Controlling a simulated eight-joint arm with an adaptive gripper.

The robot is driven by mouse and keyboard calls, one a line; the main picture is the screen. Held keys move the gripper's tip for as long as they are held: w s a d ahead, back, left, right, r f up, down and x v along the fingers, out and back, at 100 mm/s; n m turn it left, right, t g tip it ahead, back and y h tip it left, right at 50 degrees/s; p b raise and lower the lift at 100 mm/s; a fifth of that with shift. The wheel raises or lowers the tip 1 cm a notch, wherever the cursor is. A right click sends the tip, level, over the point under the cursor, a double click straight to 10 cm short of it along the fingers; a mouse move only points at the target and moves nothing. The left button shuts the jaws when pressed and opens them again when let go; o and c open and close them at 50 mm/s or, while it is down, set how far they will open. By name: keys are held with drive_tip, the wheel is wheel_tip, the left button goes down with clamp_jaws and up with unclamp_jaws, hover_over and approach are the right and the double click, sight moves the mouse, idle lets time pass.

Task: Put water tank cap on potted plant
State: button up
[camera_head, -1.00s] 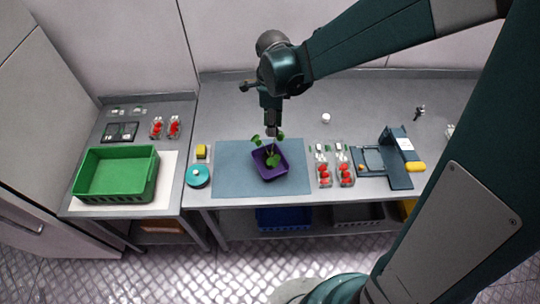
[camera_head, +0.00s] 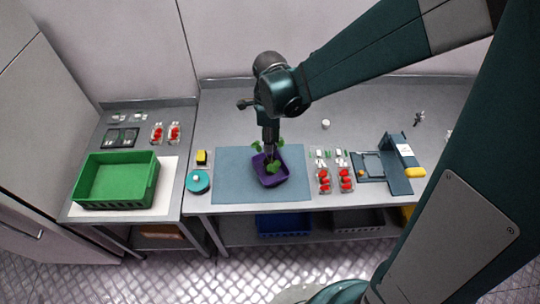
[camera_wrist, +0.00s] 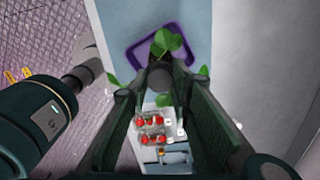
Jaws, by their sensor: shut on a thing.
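The potted plant has green leaves in a square purple pot (camera_head: 272,181) on the blue-grey mat. The pot also shows at the top of the wrist view (camera_wrist: 132,57). My gripper (camera_head: 270,151) is low over the plant, with its tips among the leaves. In the wrist view its fingers are closed on a small dark grey rounded piece (camera_wrist: 160,75), which seems to be the water tank cap. Leaves surround this piece. I cannot tell whether it touches the plant or the pot, and its underside is hidden.
A teal round container (camera_head: 198,183) and a yellow block (camera_head: 202,157) stand left of the mat (camera_head: 232,164). Strawberry packs (camera_head: 322,179) and a blue device (camera_head: 397,172) stand to the right. A green crate (camera_head: 115,202) is on the left table. The back counter is mostly clear.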

drive_tip(key=shift+f, duration=1.8)
drive_tip(key=shift+f, duration=0.1)
drive_tip(key=shift+f, duration=1.95)
drive_tip(key=shift+f, duration=0.15)
drive_tip(key=shift+o, duration=1.3)
drive_tip(key=o, duration=0.5)
drive_tip(key=shift+c, duration=0.2)
drive_tip(key=shift+r, duration=0.25)
drive_tip(key=shift+r, duration=5.9)
